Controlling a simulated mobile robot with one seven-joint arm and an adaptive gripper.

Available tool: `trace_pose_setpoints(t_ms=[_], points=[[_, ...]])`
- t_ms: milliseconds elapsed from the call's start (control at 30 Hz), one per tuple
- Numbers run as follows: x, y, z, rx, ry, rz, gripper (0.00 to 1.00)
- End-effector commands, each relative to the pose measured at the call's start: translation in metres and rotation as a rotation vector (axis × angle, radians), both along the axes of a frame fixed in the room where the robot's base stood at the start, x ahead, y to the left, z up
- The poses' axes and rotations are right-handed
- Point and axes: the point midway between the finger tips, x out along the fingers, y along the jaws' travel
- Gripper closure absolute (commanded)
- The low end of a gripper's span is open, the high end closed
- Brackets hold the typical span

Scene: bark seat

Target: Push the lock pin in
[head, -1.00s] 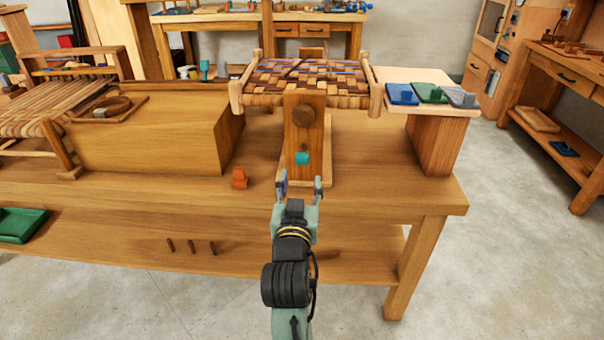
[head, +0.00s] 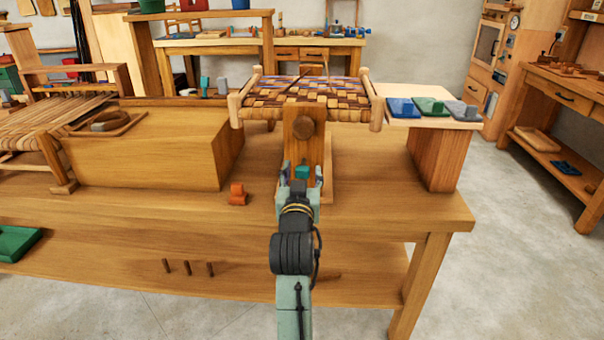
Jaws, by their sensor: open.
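A teal block, which looks like the lock pin (head: 302,172), sits low on the front of the wooden post (head: 304,128) under the woven seat (head: 306,97). A round dark wooden knob (head: 305,127) is above it on the same post. My gripper (head: 302,176) is open in front of the post, one finger on each side of the teal block in the picture. The lower part of the block is hidden behind my gripper. I cannot tell whether the fingers touch it.
An orange piece (head: 237,195) stands on the bench (head: 400,200) to the left of my gripper. A large wooden box (head: 150,150) is further left. Blue, green and grey pieces lie on a raised board (head: 465,123) at right. The bench's front right is clear.

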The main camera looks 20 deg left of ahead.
Motion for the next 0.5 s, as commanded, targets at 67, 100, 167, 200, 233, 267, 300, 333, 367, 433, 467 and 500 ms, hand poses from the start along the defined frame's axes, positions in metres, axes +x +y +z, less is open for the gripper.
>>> trace_pose_setpoints(t_ms=[67,100,167,200,233,267,300,333,367,433,467,500], points=[[0.0005,0.0,-0.0002,0.0,0.0,0.0,0.52],[0.0004,0.0,-0.0003,0.0,0.0,0.0,0.52],[0.0003,0.0,-0.0004,0.0,0.0,0.0,0.52],[0.0003,0.0001,-0.0004,0.0,0.0,0.0,0.52],[0.0003,0.0001,-0.0005,0.0,0.0,0.0,0.54],[0.0002,0.0001,-0.0005,0.0,0.0,0.0,0.56],[0.0002,0.0001,-0.0005,0.0,0.0,0.0,0.58],[0.0002,0.0001,-0.0005,0.0,0.001,0.0,0.6],[0.0002,0.0001,-0.0005,0.0,0.001,0.0,0.62],[0.0001,0.0001,-0.0005,0.0,0.001,0.0,0.67],[0.0001,0.0001,-0.0006,0.0,0.001,0.0,0.69],[0.0001,0.0001,-0.0006,0.0,0.001,0.0,0.72]])
